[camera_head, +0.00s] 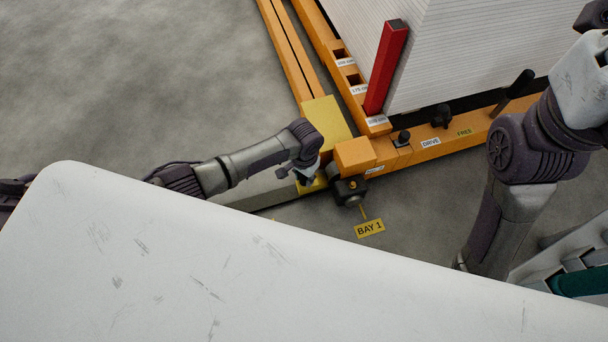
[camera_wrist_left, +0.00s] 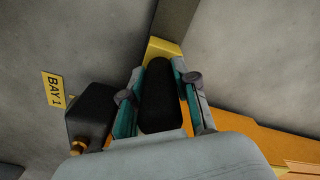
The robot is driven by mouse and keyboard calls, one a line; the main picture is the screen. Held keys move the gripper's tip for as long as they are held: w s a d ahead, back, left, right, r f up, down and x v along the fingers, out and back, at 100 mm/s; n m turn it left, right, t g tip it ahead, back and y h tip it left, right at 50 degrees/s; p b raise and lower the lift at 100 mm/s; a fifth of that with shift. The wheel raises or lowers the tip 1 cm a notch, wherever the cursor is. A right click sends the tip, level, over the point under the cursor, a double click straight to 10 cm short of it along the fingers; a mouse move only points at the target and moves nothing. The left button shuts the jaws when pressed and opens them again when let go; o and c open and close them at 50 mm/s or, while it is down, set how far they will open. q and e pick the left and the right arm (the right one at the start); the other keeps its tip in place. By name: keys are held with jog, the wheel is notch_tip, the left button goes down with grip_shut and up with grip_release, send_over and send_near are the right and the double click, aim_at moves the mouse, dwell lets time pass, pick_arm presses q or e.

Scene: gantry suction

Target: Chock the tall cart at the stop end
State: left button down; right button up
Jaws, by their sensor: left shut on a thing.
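The tall cart has an orange frame (camera_head: 375,163) and carries a white stack of panels (camera_head: 450,45). In the left wrist view my left gripper (camera_wrist_left: 160,100) is shut on a black grip (camera_wrist_left: 158,90).
A red post (camera_head: 386,68) stands at the cart's corner. Orange rails (camera_head: 287,45) and a yellow plate (camera_head: 325,125) lie behind my left gripper. A BAY 1 label (camera_head: 369,229) is on the floor. Open grey floor (camera_head: 120,80) lies to the left.

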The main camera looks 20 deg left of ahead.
pick_arm(q)
jog(key=shift+f, duration=0.1)
jog(key=c, duration=0.8)
grip_release()
notch_tip(320, 180, up, 12)
